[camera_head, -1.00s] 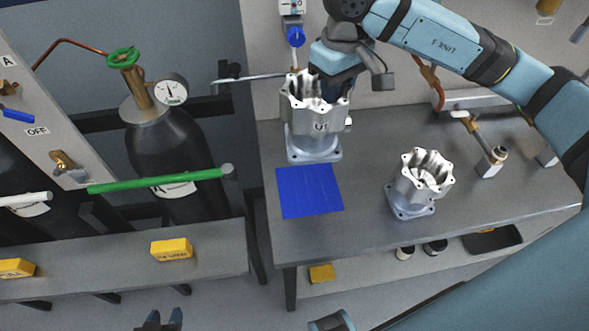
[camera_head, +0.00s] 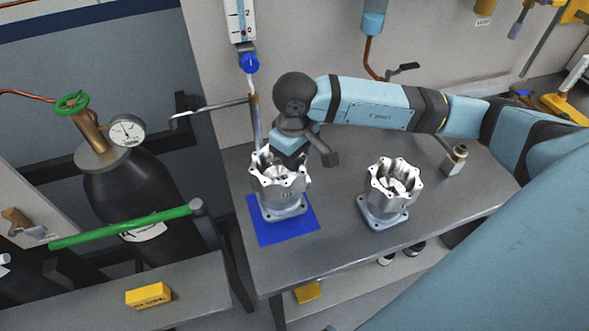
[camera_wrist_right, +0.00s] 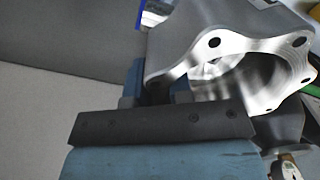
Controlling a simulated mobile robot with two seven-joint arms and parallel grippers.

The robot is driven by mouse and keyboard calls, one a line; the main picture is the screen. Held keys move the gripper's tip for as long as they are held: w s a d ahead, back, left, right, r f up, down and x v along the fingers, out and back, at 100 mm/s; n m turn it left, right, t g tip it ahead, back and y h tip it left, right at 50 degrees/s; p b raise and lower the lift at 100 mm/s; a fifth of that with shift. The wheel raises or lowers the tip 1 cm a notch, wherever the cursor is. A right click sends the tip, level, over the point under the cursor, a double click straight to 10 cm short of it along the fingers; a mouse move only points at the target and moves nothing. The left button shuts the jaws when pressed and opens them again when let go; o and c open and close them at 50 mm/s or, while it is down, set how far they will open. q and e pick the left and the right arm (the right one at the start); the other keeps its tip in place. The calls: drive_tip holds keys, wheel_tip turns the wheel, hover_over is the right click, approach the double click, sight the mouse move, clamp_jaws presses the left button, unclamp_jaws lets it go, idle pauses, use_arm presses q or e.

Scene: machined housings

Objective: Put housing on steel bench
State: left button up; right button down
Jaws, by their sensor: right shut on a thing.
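A silver machined housing (camera_head: 280,187) with a scalloped open top stands upright over the blue square (camera_head: 290,230) on the steel bench (camera_head: 330,245). Its base overlaps the square; I cannot tell whether it rests fully on it. My right gripper (camera_head: 291,158) is shut on this housing's rim from behind. In the right wrist view the gripper's fingers (camera_wrist_right: 156,85) pinch the wall of the housing (camera_wrist_right: 225,45). A second similar housing (camera_head: 388,192) stands on the bench to the right, apart from the gripper. My left gripper is not in view.
A gas cylinder (camera_head: 135,195) with gauge and a green bar (camera_head: 120,227) stand left of the bench. A metal arm and blue-knobbed flow meter (camera_head: 248,62) are behind the held housing. Bare bench lies between the housings.

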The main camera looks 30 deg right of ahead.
drive_tip(key=shift+f, duration=2.4)
drive_tip(key=shift+f, duration=0.25)
drive_tip(key=c, duration=1)
unclamp_jaws()
drive_tip(key=shift+r, duration=0.1)
drive_tip(key=shift+c, duration=0.2)
drive_tip(key=shift+r, duration=0.1)
